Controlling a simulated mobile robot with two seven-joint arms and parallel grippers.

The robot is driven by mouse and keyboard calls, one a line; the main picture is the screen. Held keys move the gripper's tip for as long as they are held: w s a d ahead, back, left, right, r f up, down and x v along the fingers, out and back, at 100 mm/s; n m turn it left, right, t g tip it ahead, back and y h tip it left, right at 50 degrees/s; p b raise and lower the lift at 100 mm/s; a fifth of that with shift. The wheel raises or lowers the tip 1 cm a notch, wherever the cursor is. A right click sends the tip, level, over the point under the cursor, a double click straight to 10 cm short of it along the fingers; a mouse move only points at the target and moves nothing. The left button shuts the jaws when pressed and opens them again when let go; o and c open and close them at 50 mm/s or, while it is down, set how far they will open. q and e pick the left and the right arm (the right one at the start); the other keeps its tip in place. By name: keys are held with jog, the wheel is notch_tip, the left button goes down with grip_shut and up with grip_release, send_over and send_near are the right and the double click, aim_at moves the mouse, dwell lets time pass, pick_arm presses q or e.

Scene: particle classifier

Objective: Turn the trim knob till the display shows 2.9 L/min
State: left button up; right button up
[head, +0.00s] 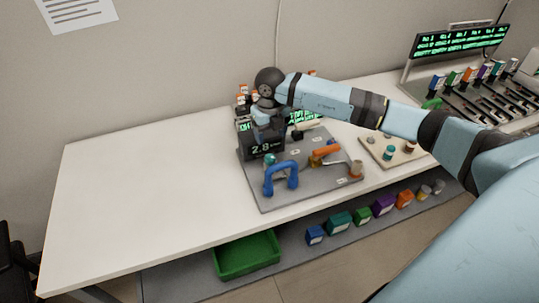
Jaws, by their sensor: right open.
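The display (262,148) is a dark box at the back left of a grey panel (262,200) on the white table. Its lit digits appear to read 2.8. My right arm reaches in from the right, and my right gripper (267,131) points down right at the display box, partly covering it. The gripper is open. I cannot make out the trim knob; the gripper and wrist may hide it, and whether the fingers touch anything cannot be told. My left gripper is not in view.
The panel also bears a blue handle (281,178), an orange valve (324,152) and a crank with a tan grip (356,169). A small board (372,149) with pegs lies to the right. The table's left half (150,190) is clear. A green bin (246,255) sits below.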

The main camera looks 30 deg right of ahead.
aim_at(270, 157)
notch_tip(270, 157, down, 10)
jog(key=shift+w+f+p, duration=0.1)
jog(key=shift+f+p, duration=0.05)
jog(key=shift+p, duration=0.15)
